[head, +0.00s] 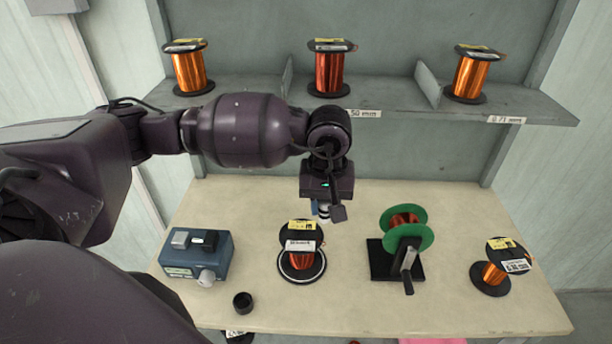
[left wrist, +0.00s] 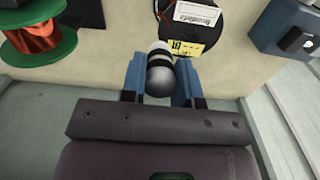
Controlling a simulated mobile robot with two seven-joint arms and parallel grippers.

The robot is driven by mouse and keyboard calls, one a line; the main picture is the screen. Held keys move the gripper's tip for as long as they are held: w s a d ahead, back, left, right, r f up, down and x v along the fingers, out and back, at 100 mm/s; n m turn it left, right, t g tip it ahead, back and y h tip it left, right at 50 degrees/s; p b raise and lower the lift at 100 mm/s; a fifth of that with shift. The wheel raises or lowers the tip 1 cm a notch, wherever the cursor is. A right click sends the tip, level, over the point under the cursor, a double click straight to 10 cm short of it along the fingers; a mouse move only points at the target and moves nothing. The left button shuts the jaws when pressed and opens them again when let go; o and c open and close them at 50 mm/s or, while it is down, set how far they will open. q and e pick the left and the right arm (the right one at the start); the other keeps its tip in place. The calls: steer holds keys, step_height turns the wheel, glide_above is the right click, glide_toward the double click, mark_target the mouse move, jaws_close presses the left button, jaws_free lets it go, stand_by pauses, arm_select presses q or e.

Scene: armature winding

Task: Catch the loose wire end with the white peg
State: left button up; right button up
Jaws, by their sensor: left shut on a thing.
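My left gripper (head: 323,212) hangs above the table behind the middle spool. In the left wrist view, its blue fingers (left wrist: 160,78) are shut on a white peg (left wrist: 158,52) with black bands and a grey rounded end. The peg shows only as a small white piece under the gripper in the head view (head: 325,214). The copper wire spool (head: 297,262) with black flanges and labels stands on the table just in front of the gripper. Its labelled flange (left wrist: 200,18) is close beyond the peg in the wrist view. My right gripper is not in view.
A winder with green flanges (head: 420,238) stands right of the spool on a black base. A tilted spool (head: 492,275) is farther right. A blue-grey box (head: 222,262) and black cup (head: 243,301) stand left. A shelf (head: 390,99) with three spools runs behind.

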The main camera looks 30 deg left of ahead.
arm_select(q)
steer(key=s+a+r+n+p, duration=0.25)
steer(key=a+r+n, duration=0.25)
steer(key=n, duration=0.5)
steer(key=shift+w+d+f+b, duration=0.15)
steer(key=shift+f+b, duration=0.4)
steer(key=shift+f, duration=0.8)
steer(key=shift+w+f+b, duration=0.15)
steer(key=shift+f+b, duration=0.45)
steer(key=shift+f, duration=0.8)
steer(key=shift+w+d+f+b, duration=0.15)
steer(key=shift+f+b, duration=0.4)
steer(key=shift+f, duration=0.8)
steer(key=shift+a, duration=0.1)
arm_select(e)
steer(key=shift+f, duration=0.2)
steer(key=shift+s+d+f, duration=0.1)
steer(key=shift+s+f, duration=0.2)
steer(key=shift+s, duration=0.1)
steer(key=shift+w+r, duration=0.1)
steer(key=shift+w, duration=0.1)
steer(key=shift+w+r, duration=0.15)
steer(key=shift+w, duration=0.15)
